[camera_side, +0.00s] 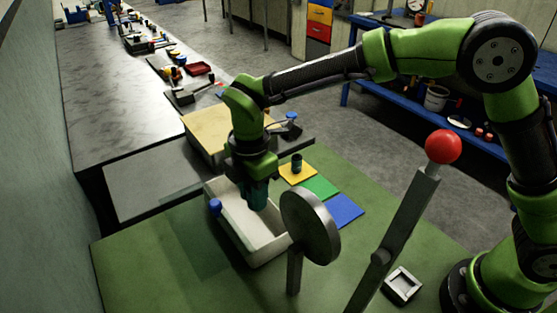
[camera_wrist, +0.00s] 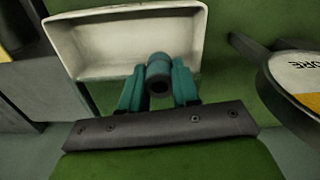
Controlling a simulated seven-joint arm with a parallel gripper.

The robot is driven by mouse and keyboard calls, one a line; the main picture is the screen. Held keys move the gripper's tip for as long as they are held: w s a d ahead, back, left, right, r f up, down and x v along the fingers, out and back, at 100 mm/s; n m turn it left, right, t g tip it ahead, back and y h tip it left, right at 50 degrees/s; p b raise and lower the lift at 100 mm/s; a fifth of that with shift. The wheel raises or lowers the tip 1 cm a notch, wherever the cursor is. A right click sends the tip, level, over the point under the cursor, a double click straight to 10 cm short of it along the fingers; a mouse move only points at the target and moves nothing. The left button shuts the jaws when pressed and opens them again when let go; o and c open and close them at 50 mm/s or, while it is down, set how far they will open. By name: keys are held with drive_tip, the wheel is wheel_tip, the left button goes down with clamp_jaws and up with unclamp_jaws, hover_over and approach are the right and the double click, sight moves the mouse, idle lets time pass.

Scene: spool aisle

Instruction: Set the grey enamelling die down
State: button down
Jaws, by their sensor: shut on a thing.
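My gripper (camera_side: 256,195) points down at the white tray (camera_side: 268,252) on the green table. In the wrist view its teal fingers (camera_wrist: 158,88) are shut on a dark grey hollow cylinder (camera_wrist: 158,66), which looks like the grey enamelling die. The cylinder overlaps the near edge of the tray (camera_wrist: 68,52) in that view. In the side view the fingers hide the held piece, and I cannot tell whether it touches the tray. The part of the tray's inside that shows looks bare.
A dark cylinder (camera_side: 297,164) stands on a yellow square (camera_side: 305,180), beside green (camera_side: 320,188) and blue (camera_side: 344,210) squares. A round disc on a post (camera_side: 312,226) and a red-knobbed lever (camera_side: 405,225) stand near the tray. A blue knob (camera_side: 215,206) shows at its left.

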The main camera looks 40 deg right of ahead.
sight(257, 237)
drive_tip(key=shift+r+n, duration=0.15)
drive_tip(key=shift+n, duration=0.25)
drive_tip(key=shift+f, duration=0.2)
wheel_tip(257, 237, down, 10)
drive_tip(key=shift+r, duration=0.2)
drive_tip(key=shift+d, duration=0.1)
drive_tip(key=shift+f, duration=0.2)
drive_tip(key=c, duration=0.8)
unclamp_jaws()
